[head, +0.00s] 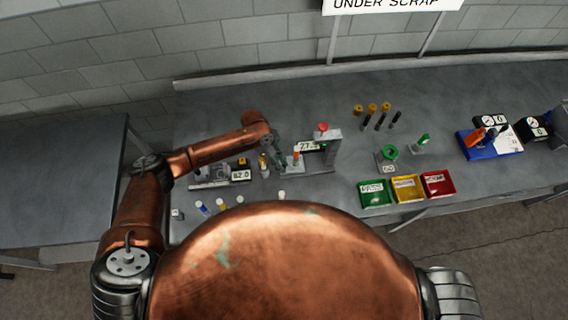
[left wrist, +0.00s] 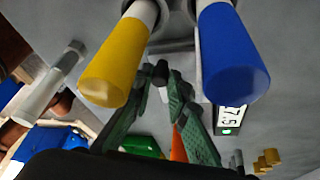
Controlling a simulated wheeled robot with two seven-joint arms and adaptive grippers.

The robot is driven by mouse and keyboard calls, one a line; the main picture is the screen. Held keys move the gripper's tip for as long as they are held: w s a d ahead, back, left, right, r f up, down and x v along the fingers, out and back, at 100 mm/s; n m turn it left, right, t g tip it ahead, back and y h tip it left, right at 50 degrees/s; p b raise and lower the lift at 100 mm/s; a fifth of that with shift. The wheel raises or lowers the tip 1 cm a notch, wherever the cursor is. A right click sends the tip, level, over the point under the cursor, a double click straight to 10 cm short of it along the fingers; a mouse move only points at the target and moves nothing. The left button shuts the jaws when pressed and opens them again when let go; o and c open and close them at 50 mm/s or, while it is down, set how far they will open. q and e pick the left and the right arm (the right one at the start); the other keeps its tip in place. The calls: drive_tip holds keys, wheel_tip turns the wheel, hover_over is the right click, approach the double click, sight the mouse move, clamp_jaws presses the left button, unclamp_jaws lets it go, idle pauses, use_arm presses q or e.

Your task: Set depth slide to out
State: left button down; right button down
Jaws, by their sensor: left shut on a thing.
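The crimping station with a lit display (head: 308,147) and a red button (head: 322,126) stands on the bench in the head view. The display shows in the left wrist view (left wrist: 229,118). My left gripper (head: 280,162) is at the left side of this station, beside an orange upright piece (head: 296,155). In the left wrist view its green fingers (left wrist: 160,82) close around a small dark knob (left wrist: 161,70), apparently that of the depth slide. The slide's track and setting are hidden. My right gripper is not in view.
A yellow cylinder (left wrist: 112,62) and a blue cylinder (left wrist: 231,55) loom close to the wrist camera. A second unit with a display (head: 241,175) stands left. Green (head: 374,194), yellow (head: 407,189) and red (head: 438,184) bins line the front edge.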

use_arm(q)
drive_tip(key=shift+w+a+r, duration=0.1)
drive_tip(key=shift+w+a, duration=0.15)
drive_tip(key=shift+w, duration=0.05)
drive_tip(key=c, duration=2.2)
unclamp_jaws()
drive_tip(key=shift+c, duration=0.2)
drive_tip(key=o, duration=0.3)
drive_tip(key=shift+s+a, duration=0.1)
drive_tip(key=shift+s, duration=0.05)
drive_tip(key=shift+o, duration=0.3)
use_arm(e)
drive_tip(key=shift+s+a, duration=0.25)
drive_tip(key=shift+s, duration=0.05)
use_arm(q)
drive_tip(key=v, duration=1.1)
drive_tip(key=shift+r, duration=0.45)
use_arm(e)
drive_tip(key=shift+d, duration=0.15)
